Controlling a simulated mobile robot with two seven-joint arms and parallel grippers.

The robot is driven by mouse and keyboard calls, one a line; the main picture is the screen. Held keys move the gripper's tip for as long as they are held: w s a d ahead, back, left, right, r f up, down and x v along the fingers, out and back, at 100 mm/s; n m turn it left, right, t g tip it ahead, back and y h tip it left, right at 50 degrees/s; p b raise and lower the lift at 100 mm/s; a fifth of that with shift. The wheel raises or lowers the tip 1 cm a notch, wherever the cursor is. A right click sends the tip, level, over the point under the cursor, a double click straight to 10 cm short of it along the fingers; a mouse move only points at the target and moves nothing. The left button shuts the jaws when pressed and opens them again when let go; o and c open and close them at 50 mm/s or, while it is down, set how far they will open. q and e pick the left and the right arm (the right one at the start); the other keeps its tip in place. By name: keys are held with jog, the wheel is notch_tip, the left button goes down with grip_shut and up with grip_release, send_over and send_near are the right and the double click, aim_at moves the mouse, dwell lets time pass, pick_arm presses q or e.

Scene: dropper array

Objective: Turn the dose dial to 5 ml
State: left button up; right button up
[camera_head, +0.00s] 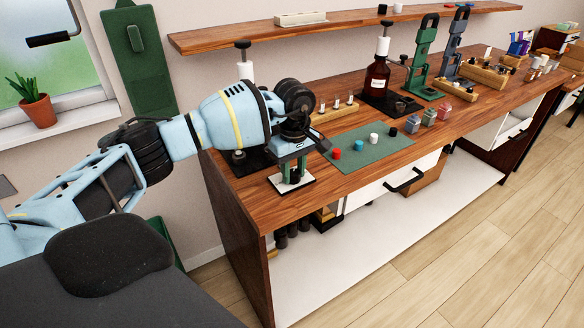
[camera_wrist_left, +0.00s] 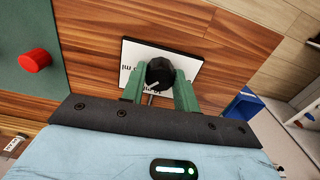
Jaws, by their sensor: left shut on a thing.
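The dose dial is a black knob (camera_wrist_left: 161,72) on a white plate (camera_wrist_left: 131,52) that lies on the wooden bench. The plate also shows in the head view (camera_head: 304,183) near the bench's left front corner. My left gripper (camera_wrist_left: 160,85) points down at the plate, with its green fingers on both sides of the knob, shut on it. It also shows in the head view (camera_head: 291,172), where it hides the knob. A light pointer line shows on the knob. The plate's printing is partly covered, so I cannot read the setting.
A green mat (camera_head: 372,153) with a red cap (camera_head: 336,154), a blue cap (camera_head: 358,146) and others lies right of the plate. A brown bottle (camera_head: 377,78) on a stand is behind. A drawer with a black handle (camera_head: 405,181) is below the bench top.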

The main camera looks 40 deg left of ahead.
pick_arm(q)
jog(key=n+p, duration=0.1)
jog(key=n, duration=0.2)
jog(key=shift+r+n, duration=0.1)
jog(key=shift+n, duration=0.3)
jog(key=n+p, duration=0.1)
jog(key=n, duration=0.2)
jog(key=shift+n, duration=0.3)
jog(key=n+p, duration=0.1)
jog(key=n, duration=0.3)
jog(key=n+p, duration=0.1)
jog(key=n, duration=0.3)
jog(key=shift+p, duration=0.3)
jog(key=n+p, duration=0.1)
jog(key=n, duration=0.4)
jog(key=shift+n, duration=3)
pick_arm(e)
jog(key=w+d+r+t, duration=0.1)
jog(key=w+r+t, duration=0.1)
jog(key=w+r, duration=0.4)
jog(key=shift+w+r, duration=0.2)
jog(key=shift+r, duration=0.9)
